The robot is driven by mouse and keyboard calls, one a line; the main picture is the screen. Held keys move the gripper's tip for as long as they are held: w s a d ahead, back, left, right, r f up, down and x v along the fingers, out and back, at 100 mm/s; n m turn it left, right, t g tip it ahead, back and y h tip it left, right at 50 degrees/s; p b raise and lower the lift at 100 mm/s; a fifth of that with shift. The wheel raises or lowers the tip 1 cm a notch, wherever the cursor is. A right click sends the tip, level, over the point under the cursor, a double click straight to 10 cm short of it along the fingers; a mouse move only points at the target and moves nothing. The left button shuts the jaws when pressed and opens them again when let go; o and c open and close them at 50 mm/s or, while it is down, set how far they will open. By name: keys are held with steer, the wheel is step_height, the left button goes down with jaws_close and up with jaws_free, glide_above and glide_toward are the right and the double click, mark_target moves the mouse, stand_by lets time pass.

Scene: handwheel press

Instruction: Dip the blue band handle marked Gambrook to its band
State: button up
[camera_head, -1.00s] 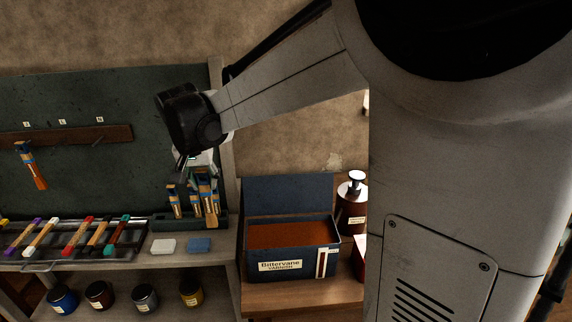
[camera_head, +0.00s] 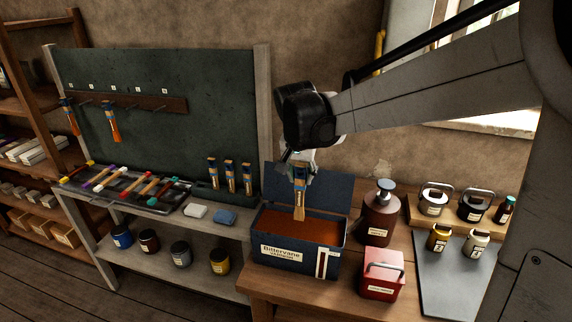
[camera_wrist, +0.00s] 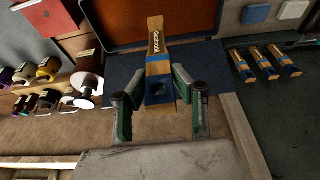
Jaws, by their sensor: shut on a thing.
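The blue band handle marked Gambrook (camera_head: 299,208) is held upright, bare wooden end down, over the open dark blue Bittervane varnish tank (camera_head: 286,254). In the wrist view the handle (camera_wrist: 156,40) shows its Gambrook lettering and blue band. My gripper (camera_head: 301,175) is shut on its upper part; in the wrist view the fingers (camera_wrist: 160,92) close on both sides of it. The red-brown varnish (camera_head: 275,222) fills the tank below. The handle's lower end looks to be at or just above the varnish; I cannot tell whether it touches. The band is above the varnish.
The tank's raised lid (camera_head: 285,185) stands behind the handle. A brown pump bottle (camera_head: 380,220) and a red box (camera_head: 382,277) stand to the right. Three similar handles (camera_head: 230,176) stand in a rack at left, and two hang on the peg rail (camera_head: 140,101).

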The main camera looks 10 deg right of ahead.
steer(key=b, duration=0.3)
glide_above(299, 218)
steer(key=shift+s+x, duration=0.15)
steer(key=shift+x, duration=1.1)
steer(key=shift+s+x, duration=0.15)
steer(key=shift+x, duration=1.05)
steer(key=shift+a+f+b, duration=0.2)
steer(key=shift+f+b, duration=3.95)
steer(key=shift+f, duration=2.15)
